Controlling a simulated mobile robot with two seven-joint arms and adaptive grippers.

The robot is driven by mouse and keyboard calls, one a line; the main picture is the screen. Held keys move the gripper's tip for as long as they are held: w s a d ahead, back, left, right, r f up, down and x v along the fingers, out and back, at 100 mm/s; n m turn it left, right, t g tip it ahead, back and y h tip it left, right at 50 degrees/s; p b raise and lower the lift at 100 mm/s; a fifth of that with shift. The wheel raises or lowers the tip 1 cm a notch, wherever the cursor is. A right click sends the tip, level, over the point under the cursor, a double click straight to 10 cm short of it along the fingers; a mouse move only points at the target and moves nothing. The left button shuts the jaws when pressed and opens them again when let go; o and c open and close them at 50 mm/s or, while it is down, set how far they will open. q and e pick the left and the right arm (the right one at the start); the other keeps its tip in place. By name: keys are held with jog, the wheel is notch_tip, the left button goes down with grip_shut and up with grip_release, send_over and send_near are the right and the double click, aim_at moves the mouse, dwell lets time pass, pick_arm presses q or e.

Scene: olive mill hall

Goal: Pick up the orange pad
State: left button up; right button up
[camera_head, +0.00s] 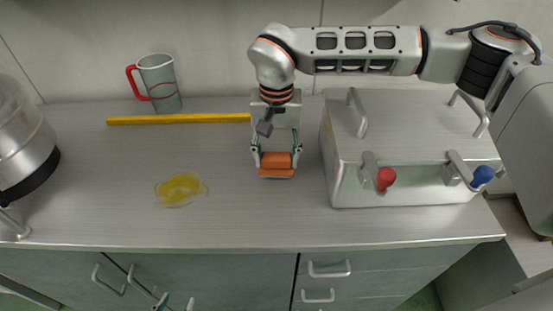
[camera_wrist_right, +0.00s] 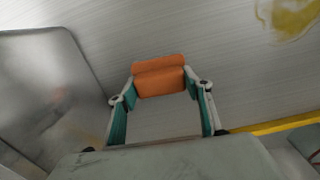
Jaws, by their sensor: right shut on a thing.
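The orange pad (camera_head: 276,164) is between the fingers of my right gripper (camera_head: 276,157), in front of the back wall and left of the metal box. In the right wrist view the pad (camera_wrist_right: 160,76) spans the gap between the two teal-lined fingers, and my right gripper (camera_wrist_right: 162,98) is shut on it. The counter surface shows behind it; I cannot tell whether the pad touches the counter. My left gripper (camera_head: 177,303) shows only its fingertips at the bottom edge of the head view, set apart with nothing seen between them.
A metal box (camera_head: 425,150) with red and blue handles stands right of the pad. A yellow spill (camera_head: 181,189) lies on the counter (camera_head: 120,220) to the left. The front middle is clear.

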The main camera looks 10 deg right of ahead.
aim_at(276, 156)
notch_tip(276, 156, up, 19)
jog(key=p, duration=0.1)
dwell(0.4)
jog(key=shift+o, duration=0.6)
jog(key=shift+f, duration=0.15)
